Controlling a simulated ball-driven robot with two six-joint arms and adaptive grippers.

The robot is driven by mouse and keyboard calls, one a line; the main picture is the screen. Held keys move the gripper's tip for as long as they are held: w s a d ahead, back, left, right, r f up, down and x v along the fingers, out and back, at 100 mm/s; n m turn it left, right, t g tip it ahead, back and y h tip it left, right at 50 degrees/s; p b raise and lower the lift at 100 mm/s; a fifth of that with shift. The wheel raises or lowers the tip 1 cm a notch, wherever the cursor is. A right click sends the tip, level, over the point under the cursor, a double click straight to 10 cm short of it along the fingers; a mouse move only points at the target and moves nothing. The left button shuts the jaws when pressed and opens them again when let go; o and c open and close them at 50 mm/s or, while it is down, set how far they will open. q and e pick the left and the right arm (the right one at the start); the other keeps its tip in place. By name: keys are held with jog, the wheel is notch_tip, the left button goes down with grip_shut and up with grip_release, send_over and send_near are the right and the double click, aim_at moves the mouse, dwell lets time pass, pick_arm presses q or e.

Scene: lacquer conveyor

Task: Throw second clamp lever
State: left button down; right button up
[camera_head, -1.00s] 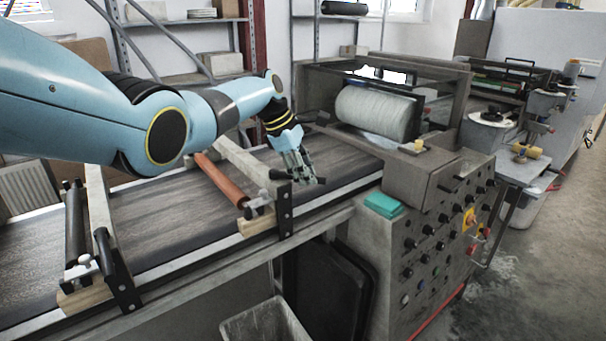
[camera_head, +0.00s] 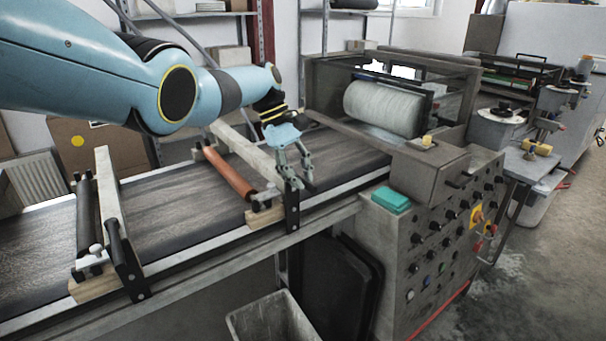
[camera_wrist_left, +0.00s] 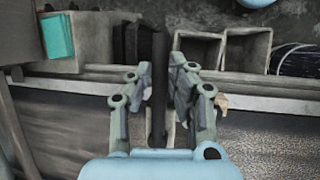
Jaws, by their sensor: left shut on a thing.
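My left gripper (camera_head: 299,187) is at the near end of the second crossbar, over the conveyor's front rail. Its fingers point down and are shut on the dark clamp lever. In the left wrist view the lever (camera_wrist_left: 159,85) is a dark bar standing between the two fingers (camera_wrist_left: 160,80). The black bracket (camera_head: 292,212) of this clamp stands below the gripper, beside a wooden block (camera_head: 264,217). The fingers partly hide the lever in the head view. The first clamp's black handle (camera_head: 118,242) leans upright at the left. My right gripper is out of view.
The grey conveyor belt (camera_head: 175,212) runs under a copper roller (camera_head: 228,171). A machine cabinet with knobs and a teal box (camera_head: 391,200) stands to the right. An open bin (camera_head: 238,328) is on the floor in front.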

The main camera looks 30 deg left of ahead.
pick_arm(q)
jog(key=shift+a, duration=0.1)
dwell(0.3)
jog(key=c, duration=1.2)
grip_release()
jog(key=shift+s, duration=0.1)
jog(key=shift+c, duration=0.2)
jog(key=v, duration=1.2)
jog(key=shift+f, duration=0.15)
